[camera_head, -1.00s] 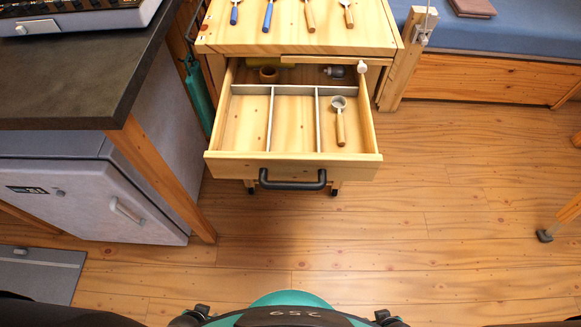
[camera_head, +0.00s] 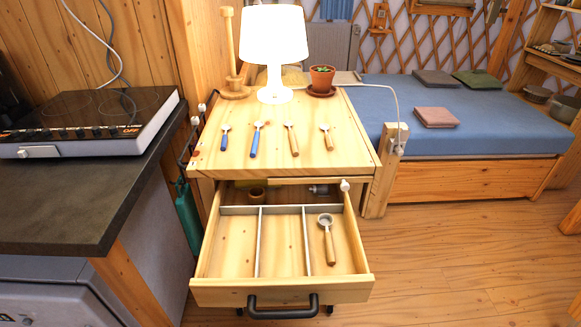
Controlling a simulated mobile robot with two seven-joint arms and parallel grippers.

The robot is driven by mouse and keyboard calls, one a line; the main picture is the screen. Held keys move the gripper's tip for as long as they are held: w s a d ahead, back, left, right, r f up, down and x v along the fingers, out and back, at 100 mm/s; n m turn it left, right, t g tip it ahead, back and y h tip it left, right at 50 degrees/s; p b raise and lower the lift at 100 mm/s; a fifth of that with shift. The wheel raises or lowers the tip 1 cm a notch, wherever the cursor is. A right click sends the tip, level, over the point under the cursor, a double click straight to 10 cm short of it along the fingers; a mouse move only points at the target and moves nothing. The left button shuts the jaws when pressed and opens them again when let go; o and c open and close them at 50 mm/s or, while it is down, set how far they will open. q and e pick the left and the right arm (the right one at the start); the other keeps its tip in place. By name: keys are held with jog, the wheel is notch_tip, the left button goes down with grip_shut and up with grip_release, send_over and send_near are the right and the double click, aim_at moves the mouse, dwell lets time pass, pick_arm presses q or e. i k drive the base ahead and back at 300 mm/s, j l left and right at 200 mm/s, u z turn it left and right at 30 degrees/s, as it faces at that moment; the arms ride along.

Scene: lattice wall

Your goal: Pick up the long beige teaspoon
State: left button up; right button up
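Several spoons lie in a row on the wooden cabinet top, handles toward me. Two have blue handles: a short one (camera_head: 224,138) at the left and a longer one (camera_head: 256,136) beside it. Two have beige wooden handles: the long beige teaspoon (camera_head: 292,139) and, to its right, a shorter beige spoon (camera_head: 327,137). Another spoon with a beige handle and a round metal head (camera_head: 327,238) lies in the right compartment of the open drawer (camera_head: 281,293). Neither gripper shows in the head view.
A lit white lamp (camera_head: 273,46) and a potted plant (camera_head: 322,79) stand at the back of the cabinet top. A dark counter with a cooktop (camera_head: 92,122) is at left. The drawer juts out toward me. The floor at right is open.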

aim_at(288, 122)
jog(key=i+l+u, duration=0.15)
jog(key=l, duration=0.3)
jog(key=i+l+u, duration=0.1)
jog(key=l, duration=0.35)
jog(key=i+l+u, duration=0.15)
jog(key=l, duration=0.3)
jog(key=i+l+u, duration=0.1)
jog(key=l, duration=0.35)
